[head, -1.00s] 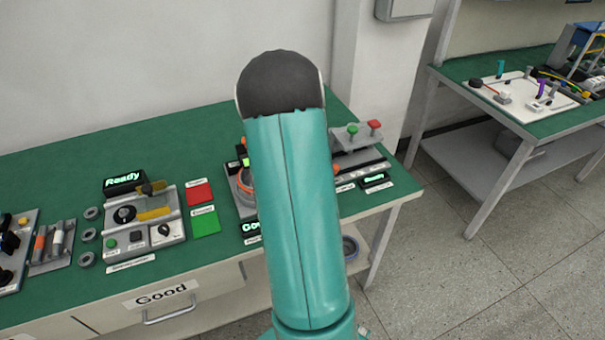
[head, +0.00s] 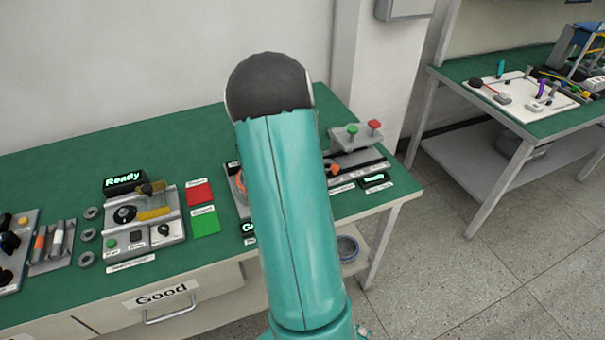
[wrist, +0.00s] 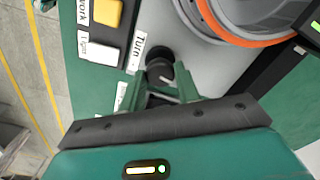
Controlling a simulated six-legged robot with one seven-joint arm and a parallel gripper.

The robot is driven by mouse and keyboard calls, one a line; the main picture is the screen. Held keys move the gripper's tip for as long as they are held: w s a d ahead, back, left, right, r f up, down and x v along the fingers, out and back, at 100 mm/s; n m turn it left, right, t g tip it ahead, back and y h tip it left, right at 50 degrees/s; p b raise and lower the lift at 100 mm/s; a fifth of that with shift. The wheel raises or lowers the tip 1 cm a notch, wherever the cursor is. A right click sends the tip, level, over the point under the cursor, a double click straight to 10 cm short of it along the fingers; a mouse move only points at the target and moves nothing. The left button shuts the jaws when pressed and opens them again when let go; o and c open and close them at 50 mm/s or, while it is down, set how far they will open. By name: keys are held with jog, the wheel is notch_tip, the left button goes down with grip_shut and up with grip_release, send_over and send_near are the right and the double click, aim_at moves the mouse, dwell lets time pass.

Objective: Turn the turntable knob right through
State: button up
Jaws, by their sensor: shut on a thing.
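The black turntable knob (wrist: 160,68) stands on a grey panel beside a white "Turn" label (wrist: 137,52) in the wrist view. My gripper (wrist: 158,80) is shut on the knob, with one green finger on each side of it. The turntable (wrist: 235,22), a grey disc with an orange rim, lies just beyond the knob. In the head view my own teal arm covers the gripper, the knob and most of the turntable station; only a bit of the orange rim (head: 236,184) shows left of the arm.
A yellow button (wrist: 107,12) and a "Light" label (wrist: 97,48) sit left of the knob. In the head view, a red pad (head: 199,191) and green pad (head: 205,222) lie left of my arm, and a grey press-like fixture (head: 356,138) stands to its right.

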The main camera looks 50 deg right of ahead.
jog(key=o, duration=1)
jog(key=shift+r, duration=0.1)
notch_tip(320, 180, up, 14)
jog(key=shift+f, duration=0.2)
